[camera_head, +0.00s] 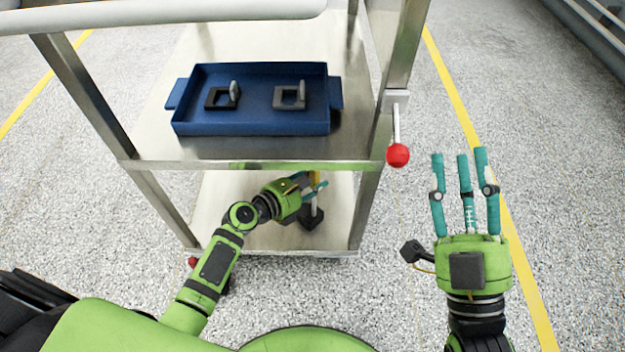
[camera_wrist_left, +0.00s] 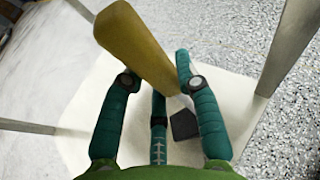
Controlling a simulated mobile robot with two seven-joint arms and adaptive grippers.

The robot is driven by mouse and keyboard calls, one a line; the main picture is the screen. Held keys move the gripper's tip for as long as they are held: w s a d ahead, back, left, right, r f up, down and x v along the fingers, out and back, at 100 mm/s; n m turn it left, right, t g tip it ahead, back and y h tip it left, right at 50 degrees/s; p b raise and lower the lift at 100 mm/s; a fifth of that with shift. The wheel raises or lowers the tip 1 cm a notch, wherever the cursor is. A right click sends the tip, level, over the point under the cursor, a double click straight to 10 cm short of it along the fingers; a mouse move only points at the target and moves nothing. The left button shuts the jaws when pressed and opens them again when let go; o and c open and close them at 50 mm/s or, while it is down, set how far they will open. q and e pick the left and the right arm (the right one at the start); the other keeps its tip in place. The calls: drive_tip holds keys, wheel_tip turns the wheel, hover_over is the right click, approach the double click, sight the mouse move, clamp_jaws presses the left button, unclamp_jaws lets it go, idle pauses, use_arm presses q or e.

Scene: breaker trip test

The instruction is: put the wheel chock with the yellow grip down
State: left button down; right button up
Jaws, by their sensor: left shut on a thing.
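The wheel chock has a yellow grip (camera_head: 314,178) and a dark base (camera_head: 312,219) on a pale stem. In the left wrist view the yellow grip (camera_wrist_left: 140,45) rises large between the fingers, with the dark base (camera_wrist_left: 184,124) below. My left gripper (camera_head: 312,188) is shut on the chock at its grip, over the right part of the cart's lower shelf (camera_head: 225,195). The fingers partly hide the chock. I cannot tell whether its base touches the shelf. My right gripper (camera_head: 465,165) is open and empty, fingers spread, right of the cart.
On the upper shelf (camera_head: 240,45) a blue tray (camera_head: 250,127) holds two dark square pieces with grey upright handles. A red ball-ended lever (camera_head: 398,154) hangs at the cart's right post. Metal posts frame the lower shelf. Speckled floor is clear to the right.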

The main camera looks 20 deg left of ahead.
use_arm(q)
drive_tip(key=shift+w+r, duration=0.1)
drive_tip(key=shift+r, duration=0.05)
use_arm(e)
drive_tip(key=shift+s+r, duration=0.15)
drive_tip(key=shift+r, duration=0.05)
use_arm(q)
drive_tip(key=c, duration=0.9)
unclamp_jaws()
